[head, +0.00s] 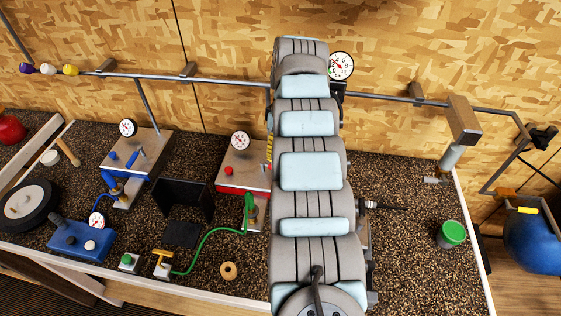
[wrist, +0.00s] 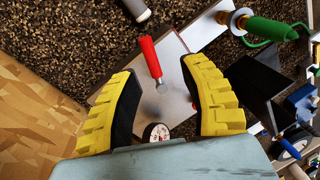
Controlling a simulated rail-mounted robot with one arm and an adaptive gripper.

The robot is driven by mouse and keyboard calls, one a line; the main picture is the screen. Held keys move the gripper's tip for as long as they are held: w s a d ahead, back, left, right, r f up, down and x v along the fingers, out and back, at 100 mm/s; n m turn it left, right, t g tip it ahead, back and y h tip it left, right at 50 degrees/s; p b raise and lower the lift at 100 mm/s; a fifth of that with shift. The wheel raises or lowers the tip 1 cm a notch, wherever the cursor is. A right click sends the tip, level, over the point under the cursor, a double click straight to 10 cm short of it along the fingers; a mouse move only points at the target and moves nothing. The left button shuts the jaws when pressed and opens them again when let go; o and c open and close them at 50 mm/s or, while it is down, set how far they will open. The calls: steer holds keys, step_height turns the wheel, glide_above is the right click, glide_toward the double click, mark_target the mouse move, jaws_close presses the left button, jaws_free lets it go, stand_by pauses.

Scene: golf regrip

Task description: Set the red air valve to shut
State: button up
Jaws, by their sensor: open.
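The red air valve shows in the wrist view as a red lever handle (wrist: 150,58) on a pale metal plate (wrist: 172,108). The handle points up and slightly left in that view. In the head view a red knob end (head: 228,170) shows on the red-based station (head: 228,187). My gripper (wrist: 165,68) is open and empty, its yellow-backed fingers on either side of the lever, with visible gaps. I cannot tell its height above the plate. In the head view my arm hides most of the gripper; only a bit of yellow finger shows.
A gauge (head: 240,139) stands at the back of the station. A green hose (head: 205,237) joins its front fitting. A black bracket (head: 182,198) and a blue-valve station (head: 137,158) are to the left. A rail (head: 225,81) runs along the back. A green-lidded jar (head: 451,234) is right.

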steer(key=shift+r, duration=1.5)
steer(key=shift+a, duration=0.1)
